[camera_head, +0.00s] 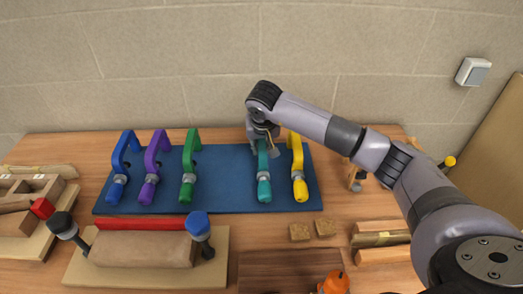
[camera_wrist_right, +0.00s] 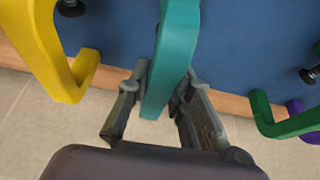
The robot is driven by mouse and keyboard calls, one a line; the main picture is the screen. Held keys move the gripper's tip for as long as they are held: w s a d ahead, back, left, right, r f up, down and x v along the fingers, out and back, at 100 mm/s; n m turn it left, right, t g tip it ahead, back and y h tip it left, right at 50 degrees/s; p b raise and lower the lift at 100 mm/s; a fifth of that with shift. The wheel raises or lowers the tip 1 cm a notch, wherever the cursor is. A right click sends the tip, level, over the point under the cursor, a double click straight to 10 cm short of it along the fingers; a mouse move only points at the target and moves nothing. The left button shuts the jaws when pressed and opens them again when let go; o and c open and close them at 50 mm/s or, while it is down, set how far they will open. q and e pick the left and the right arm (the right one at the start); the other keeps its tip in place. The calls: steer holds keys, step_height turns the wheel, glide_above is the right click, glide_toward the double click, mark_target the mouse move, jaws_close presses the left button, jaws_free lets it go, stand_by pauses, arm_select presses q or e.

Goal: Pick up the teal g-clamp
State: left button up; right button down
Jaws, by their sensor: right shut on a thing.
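The teal g-clamp (camera_head: 263,173) is on the blue mat (camera_head: 226,166), between the green and yellow clamps. Its frame also shows in the right wrist view (camera_wrist_right: 175,55). My right gripper (camera_head: 262,138) is at the far end of the teal clamp, with its fingers on both sides of the frame. It is shut on the teal clamp; the right wrist view shows the fingers (camera_wrist_right: 158,100) against it. The gripper hides the clamp's far end in the head view. I cannot tell whether the clamp still touches the mat. My left gripper is not in view.
A yellow clamp (camera_head: 298,170) stands close right of the teal one. Green (camera_head: 189,165), purple (camera_head: 153,165) and blue (camera_head: 121,165) clamps stand to the left. A wooden block assembly (camera_head: 143,249), cork pieces (camera_head: 300,232) and a dark board (camera_head: 285,262) lie in front. A wall rises behind.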

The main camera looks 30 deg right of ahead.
steer(key=shift+r, duration=0.15)
step_height(320, 180, up, 26)
steer(key=p, duration=0.3)
steer(key=shift+p, duration=0.3)
stand_by(0.7)
